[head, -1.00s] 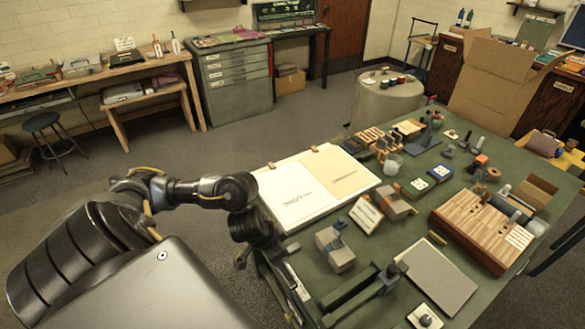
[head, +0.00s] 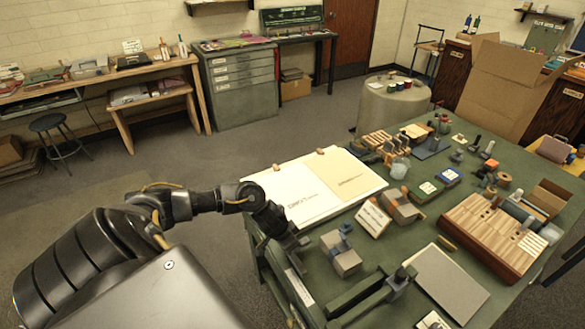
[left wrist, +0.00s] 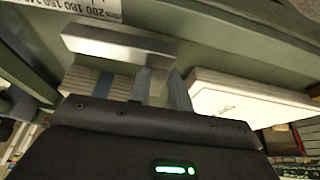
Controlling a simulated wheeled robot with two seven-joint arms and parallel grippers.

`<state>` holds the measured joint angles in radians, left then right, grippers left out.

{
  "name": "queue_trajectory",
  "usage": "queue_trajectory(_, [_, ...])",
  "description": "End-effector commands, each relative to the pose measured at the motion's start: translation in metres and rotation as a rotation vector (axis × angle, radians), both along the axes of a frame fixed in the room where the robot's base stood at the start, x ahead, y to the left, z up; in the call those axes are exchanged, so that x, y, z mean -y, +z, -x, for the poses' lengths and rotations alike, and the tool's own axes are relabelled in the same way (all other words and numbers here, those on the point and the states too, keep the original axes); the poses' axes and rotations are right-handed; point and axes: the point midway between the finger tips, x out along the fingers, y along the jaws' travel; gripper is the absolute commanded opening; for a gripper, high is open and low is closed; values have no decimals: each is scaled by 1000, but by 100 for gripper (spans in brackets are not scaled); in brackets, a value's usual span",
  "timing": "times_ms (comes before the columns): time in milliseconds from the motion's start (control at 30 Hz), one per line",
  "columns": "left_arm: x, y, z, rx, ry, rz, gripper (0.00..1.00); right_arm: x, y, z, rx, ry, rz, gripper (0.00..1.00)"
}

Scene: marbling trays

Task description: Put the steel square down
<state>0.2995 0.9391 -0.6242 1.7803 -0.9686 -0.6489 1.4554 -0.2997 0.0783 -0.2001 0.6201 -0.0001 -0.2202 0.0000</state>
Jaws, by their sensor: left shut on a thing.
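My left gripper (left wrist: 168,88) is shut on the steel square (left wrist: 118,43), which shows in the left wrist view as a bright metal bar with a narrower piece meeting it near the fingers. In the head view my left gripper (head: 292,246) is over the table's near left edge, between the white open folder and the green ruled strip. The square is too small and dark to make out there. In the wrist view it appears above the green surface; whether it touches anything I cannot tell. My right gripper is not in view.
The green table (head: 470,230) is crowded. Near my gripper are the white folder (head: 290,203), a grey block with a blue band (head: 342,259), a ruled strip (head: 300,288) and a green bar-like tool (head: 360,303). A grey board (head: 450,282) lies farther right.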

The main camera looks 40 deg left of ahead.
Motion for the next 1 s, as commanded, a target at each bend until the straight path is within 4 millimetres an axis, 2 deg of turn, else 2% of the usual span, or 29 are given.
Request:
queue_trajectory(833, [0,-17,-1,3,2,-1,0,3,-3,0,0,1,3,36])
queue_trajectory(867, [0,-18,0,1,2,-1,22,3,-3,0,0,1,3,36])
queue_trajectory(1000, [0,-18,0,2,1,-1,40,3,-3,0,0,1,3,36])
